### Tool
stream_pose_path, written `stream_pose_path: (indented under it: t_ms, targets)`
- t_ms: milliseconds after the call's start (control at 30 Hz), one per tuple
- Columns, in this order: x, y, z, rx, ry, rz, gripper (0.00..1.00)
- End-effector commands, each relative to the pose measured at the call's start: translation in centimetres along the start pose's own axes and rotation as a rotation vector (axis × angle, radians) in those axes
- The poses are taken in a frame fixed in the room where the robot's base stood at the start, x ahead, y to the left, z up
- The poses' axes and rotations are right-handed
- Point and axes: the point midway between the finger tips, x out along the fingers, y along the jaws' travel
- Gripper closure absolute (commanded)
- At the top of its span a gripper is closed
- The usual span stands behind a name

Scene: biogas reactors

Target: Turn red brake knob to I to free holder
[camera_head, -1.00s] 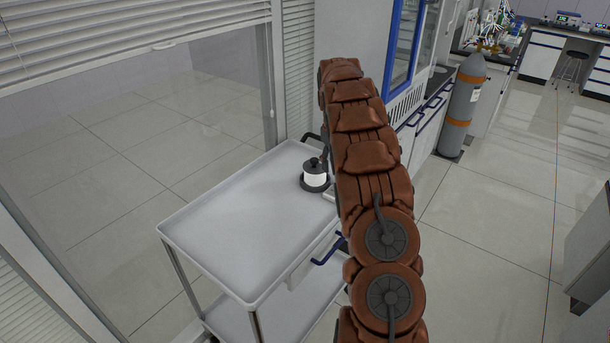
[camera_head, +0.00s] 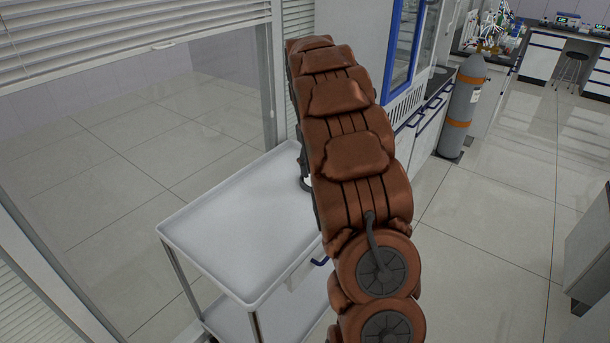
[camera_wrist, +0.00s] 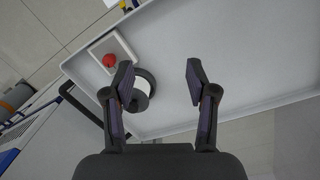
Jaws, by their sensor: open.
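The red knob (camera_wrist: 109,60) shows in the wrist view, on a pale square plate (camera_wrist: 96,48) near the corner of the cart tray. Any I mark on it is too small to read. A round black-and-white holder (camera_wrist: 146,82) stands beside the plate, partly behind my left finger. My gripper (camera_wrist: 158,72) is open and empty above the tray. Its left finger appears just right of the knob and overlaps the holder in the picture; I cannot tell the height between them. In the head view my arm hides the knob and nearly all of the holder.
Glass panels stand to the left. Cabinets and a grey gas cylinder (camera_head: 462,105) stand behind right.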

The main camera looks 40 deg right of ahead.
Motion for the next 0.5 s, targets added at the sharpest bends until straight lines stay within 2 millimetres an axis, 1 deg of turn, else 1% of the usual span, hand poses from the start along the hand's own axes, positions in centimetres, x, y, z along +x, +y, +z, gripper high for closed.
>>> stream_pose_path:
  t_ms: [100, 300, 500]
  targets:
    - [-0.5, -1.3, 1.1, 0.000, -0.005, 0.000, 0.43]
    - [-1.5, -3.1, 2.8, -0.002, -0.006, 0.001, 0.43]
    - [-2.0, -4.8, 4.5, -0.002, -0.013, -0.002, 0.43]
